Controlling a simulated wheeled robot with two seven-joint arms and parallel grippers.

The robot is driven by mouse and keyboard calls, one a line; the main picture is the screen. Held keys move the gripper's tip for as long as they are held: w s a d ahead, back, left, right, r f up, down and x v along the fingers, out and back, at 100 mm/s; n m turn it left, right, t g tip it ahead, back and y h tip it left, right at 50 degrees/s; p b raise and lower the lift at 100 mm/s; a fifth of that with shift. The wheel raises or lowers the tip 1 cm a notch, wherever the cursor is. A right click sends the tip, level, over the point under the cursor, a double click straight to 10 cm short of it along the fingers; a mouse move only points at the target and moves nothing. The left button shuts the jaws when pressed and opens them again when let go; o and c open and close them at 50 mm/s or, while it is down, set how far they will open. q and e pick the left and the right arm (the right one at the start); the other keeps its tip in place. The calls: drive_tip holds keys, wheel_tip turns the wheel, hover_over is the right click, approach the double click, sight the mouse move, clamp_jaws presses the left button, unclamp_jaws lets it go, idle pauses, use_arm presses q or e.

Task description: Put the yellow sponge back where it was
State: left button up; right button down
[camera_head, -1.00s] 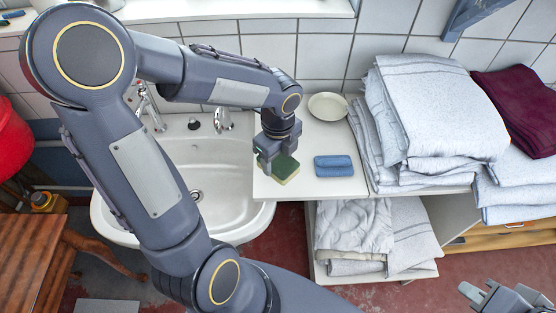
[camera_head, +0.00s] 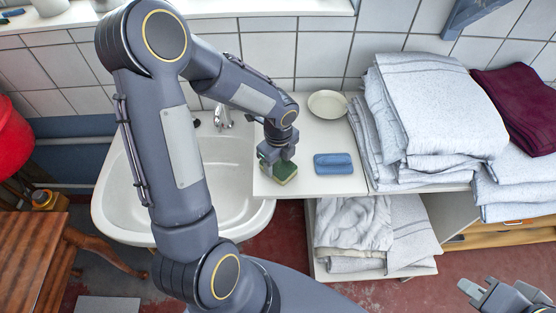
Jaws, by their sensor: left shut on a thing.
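The yellow sponge (camera_head: 284,172), with a dark green top and a yellow side, is at the left part of the white shelf top (camera_head: 322,189), near the sink edge. My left gripper (camera_head: 276,163) points down and is shut on the sponge from above. I cannot tell whether the sponge touches the shelf top. The blue sponge (camera_head: 333,164) lies flat to its right, apart from it. My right gripper (camera_head: 492,297) is at the lower right corner, partly cut off, far from the sponge. Its fingers look apart and empty.
A white sink (camera_head: 222,190) is left of the shelf, partly behind my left arm. A pale dish (camera_head: 327,104) stands at the back of the shelf top. Folded white towels (camera_head: 432,110) are stacked to the right. The shelf's front strip is clear.

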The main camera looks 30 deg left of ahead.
sight(279, 164)
use_arm(q)
drive_tip(key=o, duration=1)
drive_tip(key=shift+f, duration=0.1)
wheel_tip(279, 164, up, 12)
drive_tip(key=s+d+r+n+t+h, duration=0.1)
drive_tip(key=s+r+n, duration=0.1)
drive_tip(key=s+n, duration=0.3)
drive_tip(key=s+d+r+n+t+h, duration=0.1)
drive_tip(key=s+r+n+t, duration=0.1)
drive_tip(key=s+n, duration=0.4)
drive_tip(key=s+d+r+n+t+h, duration=0.1)
drive_tip(key=s+d+n+t+h, duration=0.1)
drive_tip(key=s+n, duration=0.4)
drive_tip(key=shift+d+r+n, duration=0.1)
drive_tip(key=shift+r+n, duration=0.1)
drive_tip(key=shift+n, duration=1.15)
drive_tip(key=shift+r+n, duration=0.2)
drive_tip(key=shift+n, duration=1.15)
